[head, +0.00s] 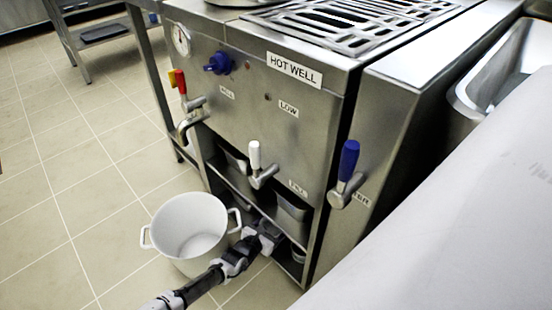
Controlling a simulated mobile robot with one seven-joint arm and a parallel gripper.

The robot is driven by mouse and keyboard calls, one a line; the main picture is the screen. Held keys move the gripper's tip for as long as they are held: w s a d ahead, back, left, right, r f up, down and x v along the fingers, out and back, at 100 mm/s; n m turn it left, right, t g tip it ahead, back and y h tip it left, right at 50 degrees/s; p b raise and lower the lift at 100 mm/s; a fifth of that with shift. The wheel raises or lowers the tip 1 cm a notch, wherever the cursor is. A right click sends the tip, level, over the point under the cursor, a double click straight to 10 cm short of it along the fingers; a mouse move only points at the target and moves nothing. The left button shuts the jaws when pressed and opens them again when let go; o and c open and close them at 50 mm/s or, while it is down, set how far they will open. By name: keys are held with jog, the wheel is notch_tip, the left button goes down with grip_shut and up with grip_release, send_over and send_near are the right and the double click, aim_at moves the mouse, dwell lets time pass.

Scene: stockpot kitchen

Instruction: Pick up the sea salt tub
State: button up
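My arm reaches in from the bottom of the head view, and my gripper (270,232) is at the front of the open shelves under the steel unit. Its fingers are small and dark here, so I cannot tell whether they are open or shut. A small pale round tub (298,253) shows partly on the bottom shelf, just right of and beyond my gripper. It may be the sea salt tub, but no label is readable. The shelf edge and shadow hide part of it.
A white two-handled stockpot (188,228) stands on the tiled floor, close left of my arm. Steel pans (292,213) fill the shelf above. Levers with white (254,155) and blue (349,160) handles stick out from the HOT WELL front. The floor at left is clear.

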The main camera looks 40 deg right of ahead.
jog(key=s+a+p, duration=0.1)
jog(key=s+a, duration=0.3)
jog(key=a, duration=1)
jog(key=shift+a, duration=0.35)
jog(key=shift+s, duration=0.1)
